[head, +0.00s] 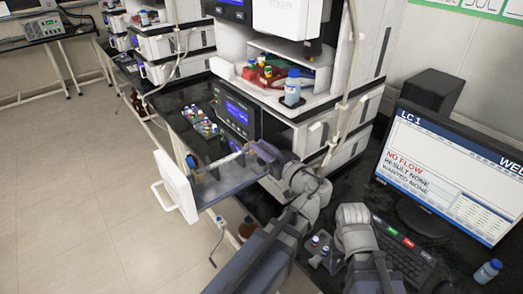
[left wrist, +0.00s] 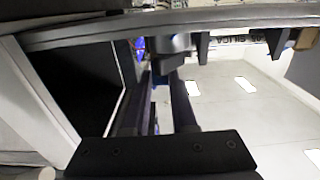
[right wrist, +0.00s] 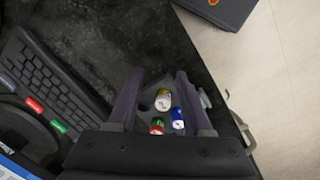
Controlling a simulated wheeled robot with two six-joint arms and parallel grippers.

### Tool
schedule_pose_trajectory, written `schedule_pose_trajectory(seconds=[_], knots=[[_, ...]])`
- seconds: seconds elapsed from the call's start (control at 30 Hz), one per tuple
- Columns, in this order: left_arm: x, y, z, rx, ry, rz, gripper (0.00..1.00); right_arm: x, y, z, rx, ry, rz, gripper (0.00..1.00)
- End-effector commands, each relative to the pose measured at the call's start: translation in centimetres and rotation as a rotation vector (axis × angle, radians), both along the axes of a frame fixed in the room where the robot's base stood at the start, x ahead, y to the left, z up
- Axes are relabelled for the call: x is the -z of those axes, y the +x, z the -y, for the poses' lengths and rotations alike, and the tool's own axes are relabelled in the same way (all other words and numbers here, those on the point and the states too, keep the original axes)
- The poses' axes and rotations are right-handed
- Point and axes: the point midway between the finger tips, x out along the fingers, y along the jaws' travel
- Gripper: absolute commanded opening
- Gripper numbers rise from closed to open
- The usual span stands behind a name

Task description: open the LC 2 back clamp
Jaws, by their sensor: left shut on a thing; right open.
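A drawer (head: 228,178) with a white handled front (head: 176,186) is pulled out from a module of the instrument stack. A pale column (head: 222,160) lies along it, with a dark and blue fitting (head: 194,163) near the front. My left gripper (head: 262,152) is at the column's inner end. In the left wrist view my left gripper (left wrist: 168,85) is shut on a dark grey clamp part (left wrist: 170,52); whether this clamp is open or closed I cannot tell. My right gripper (right wrist: 157,82) is open above a small vial holder, apart from the drawer.
The small holder has vials with white (right wrist: 163,99), red (right wrist: 157,125) and blue (right wrist: 178,117) caps. A monitor (head: 448,165) reading LC 1 and a keyboard (head: 402,250) stand at right. A vial rack (head: 202,122) stands behind the drawer. Floor at left is free.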

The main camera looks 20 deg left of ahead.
Motion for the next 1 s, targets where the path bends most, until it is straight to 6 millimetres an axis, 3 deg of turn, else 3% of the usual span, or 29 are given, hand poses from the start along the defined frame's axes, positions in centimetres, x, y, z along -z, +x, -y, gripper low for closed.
schedule_pose_trajectory(seconds=[0.33, 0.37, 0.6, 1.0], knots=[[0.07, -0.06, -0.04, -0.002, -0.002, 0.0, 0.0, 0.04, 0.0, 0.0, 0.0, 0.0, 0.0, 0.5], [0.07, -0.06, -0.04, -0.001, -0.002, 0.0, 0.28, 0.04, 0.0, 0.0, 0.0, 0.0, 0.0, 0.5], [0.04, -0.03, -0.02, -0.001, 0.0, 0.0, 0.55, 0.03, 0.0, 0.0, 0.0, 0.0, 0.0, 0.5], [0.03, -0.16, -0.07, 0.0, 0.0, 0.0, 0.55, 0.03, 0.0, 0.0, 0.0, 0.0, 0.0, 0.5]])
